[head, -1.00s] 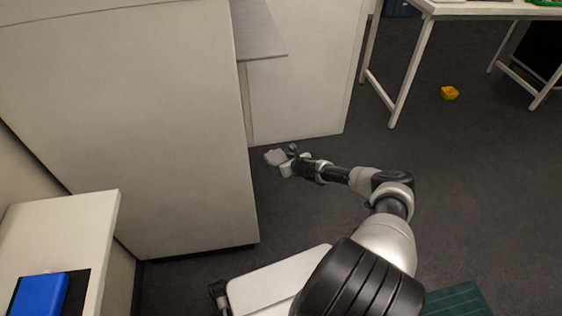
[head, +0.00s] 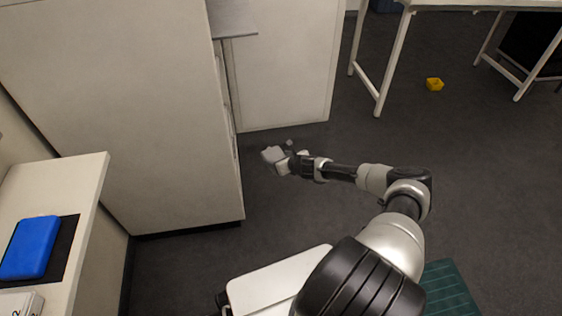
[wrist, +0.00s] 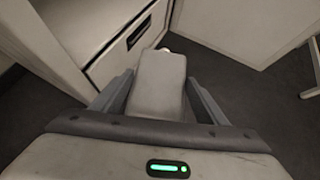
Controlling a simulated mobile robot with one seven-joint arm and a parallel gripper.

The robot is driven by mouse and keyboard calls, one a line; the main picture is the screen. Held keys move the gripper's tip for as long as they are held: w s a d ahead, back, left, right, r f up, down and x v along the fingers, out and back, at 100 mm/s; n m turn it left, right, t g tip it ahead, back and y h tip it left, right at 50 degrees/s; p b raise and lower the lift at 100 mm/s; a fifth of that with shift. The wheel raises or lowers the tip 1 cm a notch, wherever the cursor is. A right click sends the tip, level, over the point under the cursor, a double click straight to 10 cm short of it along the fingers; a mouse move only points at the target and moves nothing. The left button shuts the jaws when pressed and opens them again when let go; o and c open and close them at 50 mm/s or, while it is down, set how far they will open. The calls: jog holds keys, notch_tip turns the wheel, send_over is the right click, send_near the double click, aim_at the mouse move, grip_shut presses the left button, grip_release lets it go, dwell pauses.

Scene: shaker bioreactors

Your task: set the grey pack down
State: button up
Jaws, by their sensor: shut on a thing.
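The grey pack (wrist: 158,85) is a light grey block between the two fingers of my gripper in the wrist view. In the head view the grey pack (head: 271,155) shows small at the far end of my arm. My gripper (head: 285,160) is shut on it and holds it out in front, beside the large pale cabinet. The fingers of my gripper (wrist: 158,95) show on both sides of the pack in the wrist view. The pack's far end and underside are hidden.
A large pale cabinet (head: 120,110) stands at the left. A low white counter (head: 85,185) holds a blue pack (head: 30,247) on a dark mat. A white table (head: 385,60) stands at the back right.

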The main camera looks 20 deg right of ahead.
jog(key=s+a+r, duration=0.4)
jog(key=a+r, duration=0.1)
jog(key=r, duration=0.6)
jog(key=s+a+r+m+h, duration=0.1)
jog(key=s+a+r, duration=0.4)
jog(key=r, duration=0.7)
jog(key=s+a+r+m, duration=0.1)
jog(key=s+a+r, duration=0.3)
jog(key=r, duration=0.8)
jog(key=shift+s+a+h, duration=0.25)
jog(key=shift+a+h, duration=0.15)
jog(key=shift+a, duration=0.3)
jog(key=shift+w+a+r, duration=0.1)
jog(key=shift+a, duration=0.05)
